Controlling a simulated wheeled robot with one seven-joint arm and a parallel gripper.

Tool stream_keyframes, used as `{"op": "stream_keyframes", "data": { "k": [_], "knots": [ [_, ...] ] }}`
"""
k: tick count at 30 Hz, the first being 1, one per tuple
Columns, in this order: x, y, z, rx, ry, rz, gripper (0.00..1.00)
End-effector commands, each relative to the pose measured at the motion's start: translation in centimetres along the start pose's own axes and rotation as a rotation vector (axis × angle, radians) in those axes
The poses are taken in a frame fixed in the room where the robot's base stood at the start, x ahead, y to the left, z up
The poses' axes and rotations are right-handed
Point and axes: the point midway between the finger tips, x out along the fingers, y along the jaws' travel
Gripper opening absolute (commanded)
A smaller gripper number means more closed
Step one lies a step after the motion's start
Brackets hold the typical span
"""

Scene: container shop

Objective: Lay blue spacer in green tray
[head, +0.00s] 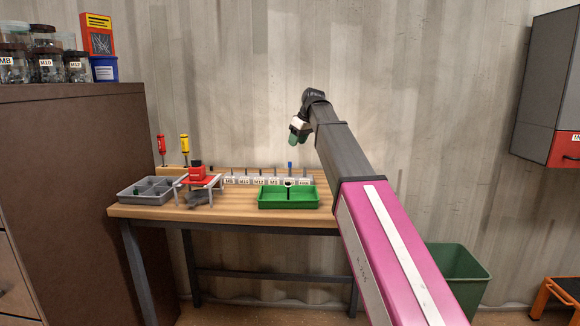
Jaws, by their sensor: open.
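The green tray (270,203) sits near the front edge of the wooden bench, right of its middle. A divider splits it, and a small white and dark piece (289,183) shows at its back edge. A small upright blue piece (290,166) stands behind the tray at the right end of a labelled row; I cannot tell for sure that it is the blue spacer. My gripper (298,136) is open, high above the bench, well apart from the tray and the blue piece. Its small size hides detail between the fingers.
A grey divided tray (147,190) stands at the bench's left end, beside a red-topped fixture (199,178). Labelled bins (259,180) line the back, with red and yellow screwdrivers (184,148) upright at left. A brown cabinet (75,190) borders the left; a green bin (459,270) stands right.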

Motion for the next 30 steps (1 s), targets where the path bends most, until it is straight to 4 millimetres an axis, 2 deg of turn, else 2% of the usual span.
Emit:
{"op": "stream_keyframes", "data": {
  "k": [5, 15, 23, 30],
  "knots": [
    [0.3, 0.0, -0.1, 0.011, -0.037, 0.008, 0.46],
    [4.9, 0.0, 0.1, 0.010, -0.034, 0.007, 0.46],
    [6.5, 0.3, 0.1, 0.010, -0.033, 0.007, 0.46],
    [9.8, 0.7, 0.2, 0.009, -0.033, 0.006, 0.46]
  ]
}}
